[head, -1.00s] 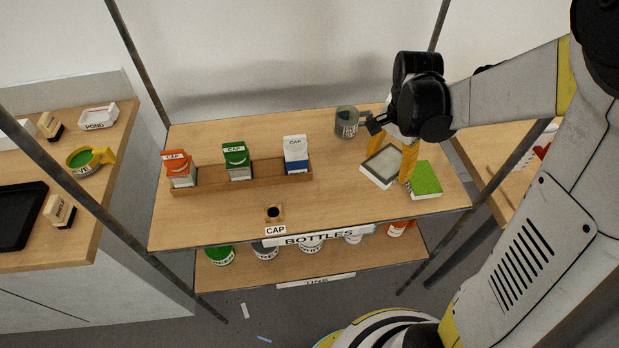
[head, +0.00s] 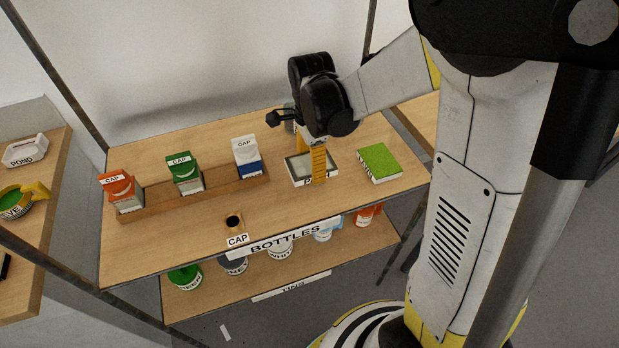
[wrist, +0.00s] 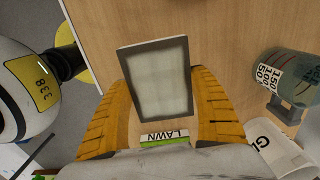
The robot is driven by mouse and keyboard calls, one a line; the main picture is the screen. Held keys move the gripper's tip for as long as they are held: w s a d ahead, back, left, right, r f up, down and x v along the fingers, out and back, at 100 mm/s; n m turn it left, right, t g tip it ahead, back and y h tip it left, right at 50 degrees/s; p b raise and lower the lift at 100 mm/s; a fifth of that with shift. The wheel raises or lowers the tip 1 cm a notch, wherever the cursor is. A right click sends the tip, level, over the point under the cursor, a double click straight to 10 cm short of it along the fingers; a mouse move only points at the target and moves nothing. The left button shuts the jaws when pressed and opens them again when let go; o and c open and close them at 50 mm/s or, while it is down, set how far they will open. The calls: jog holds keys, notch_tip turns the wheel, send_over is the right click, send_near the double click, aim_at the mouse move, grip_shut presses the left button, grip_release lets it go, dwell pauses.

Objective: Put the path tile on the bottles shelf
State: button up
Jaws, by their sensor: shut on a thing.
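The path tile (head: 296,172) is a pale grey slab with a dark frame, over the right part of the upper shelf board (head: 295,202), whose front label reads BOTTLES. My gripper (head: 310,162) has yellow fingers on either side of the tile and is shut on it. In the wrist view, the tile (wrist: 158,80) sits between the fingers (wrist: 160,95). I cannot tell whether it touches the board. A green-topped tile (head: 379,161) lies to its right; a LAWN label (wrist: 165,137) shows in the wrist view.
Orange (head: 119,189), green (head: 184,172) and white-blue (head: 246,155) CAP cartons stand in a wooden rack (head: 215,191). A graduated glass jar (wrist: 288,75) stands close to the gripper. Several tins fill the lower shelf (head: 220,290).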

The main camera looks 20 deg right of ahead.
aim_at(310, 175)
jog(key=shift+f+b, duration=1)
jog(key=shift+f, duration=1)
jog(key=shift+f, duration=0.15)
jog(key=o, duration=1.3)
jog(key=shift+c, duration=0.2)
